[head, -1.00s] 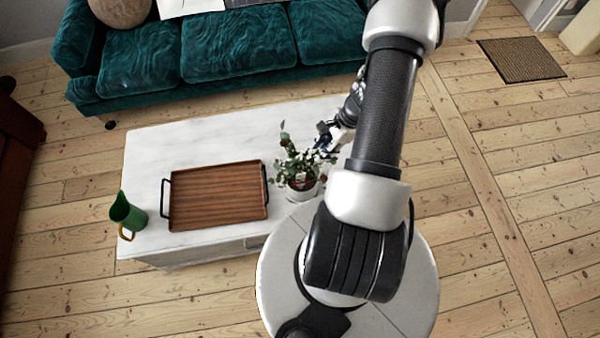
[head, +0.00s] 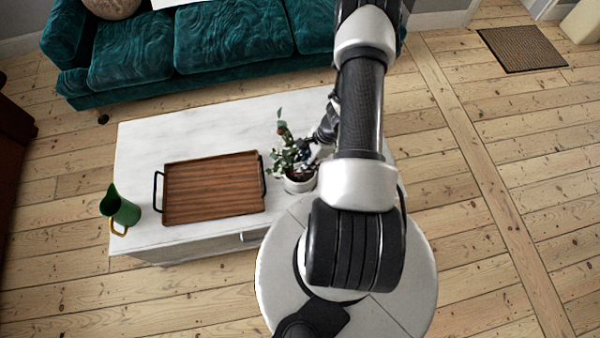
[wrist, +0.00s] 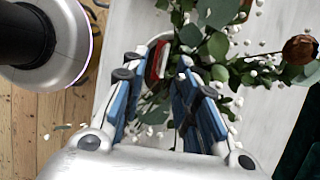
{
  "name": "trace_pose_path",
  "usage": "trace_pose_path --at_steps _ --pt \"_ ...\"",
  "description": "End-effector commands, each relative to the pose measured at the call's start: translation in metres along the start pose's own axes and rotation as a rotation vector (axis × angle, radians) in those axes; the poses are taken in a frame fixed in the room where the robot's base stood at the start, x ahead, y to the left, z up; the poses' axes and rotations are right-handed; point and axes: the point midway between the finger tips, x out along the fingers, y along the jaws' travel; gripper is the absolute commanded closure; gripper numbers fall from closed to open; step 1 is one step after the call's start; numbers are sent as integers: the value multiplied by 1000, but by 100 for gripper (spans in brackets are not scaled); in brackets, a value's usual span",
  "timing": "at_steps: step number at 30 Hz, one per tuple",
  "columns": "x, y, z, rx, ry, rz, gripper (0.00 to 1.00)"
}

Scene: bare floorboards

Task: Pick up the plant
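The plant (head: 284,157) has green leaves and stands upright in a white pot (head: 299,185) near the right end of a white table. My gripper (head: 312,152) is at the foliage from the upper right, partly hidden by my arm in the head view. In the wrist view, my gripper (wrist: 166,78) has its two blue-padded fingers spread apart. Leaves and stems of the plant (wrist: 215,47) lie beyond and between the fingertips. The pot is mostly hidden there. I cannot tell whether the fingers touch the plant.
A wooden tray (head: 212,190) with black handles lies on the white table (head: 150,140), left of the plant. A green jug (head: 122,208) stands at the table's left end. A teal sofa (head: 180,45) is behind. Open floorboards lie to the right, with a brown mat (head: 521,48).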

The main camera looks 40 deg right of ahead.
Motion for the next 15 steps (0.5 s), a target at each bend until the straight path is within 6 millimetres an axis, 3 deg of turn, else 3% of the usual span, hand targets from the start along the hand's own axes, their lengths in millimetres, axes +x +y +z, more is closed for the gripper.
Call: trace_pose_path --at_steps 1,6,15 --pt "13 1 -2 -1 -1 4 72" --pt "30 0 -1 0 -1 1 72" --pt "30 0 -1 -1 0 0 74"
